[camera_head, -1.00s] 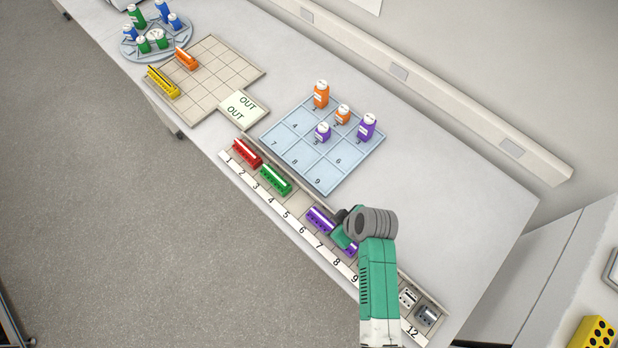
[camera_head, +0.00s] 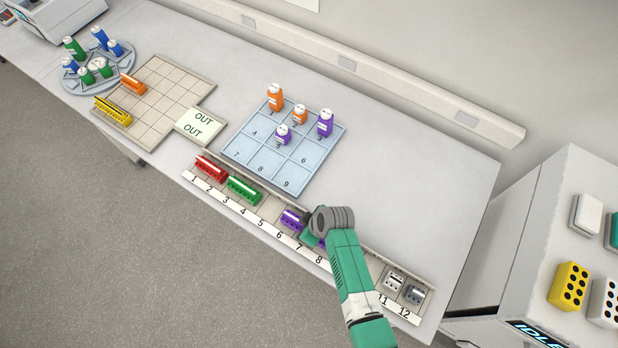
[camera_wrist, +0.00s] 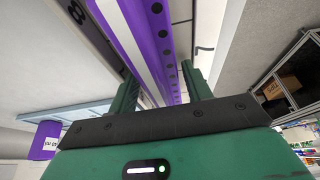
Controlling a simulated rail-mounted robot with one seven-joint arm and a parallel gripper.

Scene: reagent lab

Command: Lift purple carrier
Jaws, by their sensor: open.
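The purple carrier (camera_head: 291,218) is a long purple block with a white stripe. It sits in the numbered rack (camera_head: 262,226), around positions 6 to 8, its right part hidden by my arm. In the wrist view the carrier (camera_wrist: 148,40) runs lengthwise between the two green fingers of my gripper (camera_wrist: 160,92). The right finger looks clear of its dotted side; whether the left finger touches it I cannot tell. My gripper is open, down at the carrier in the head view (camera_head: 312,239).
A red carrier (camera_head: 210,167) and a green carrier (camera_head: 244,190) stand left in the rack; white (camera_head: 394,281) and grey (camera_head: 414,294) ones stand right. Behind is a blue grid tray (camera_head: 265,160) with orange and purple bottles. Bench right of the tray is clear.

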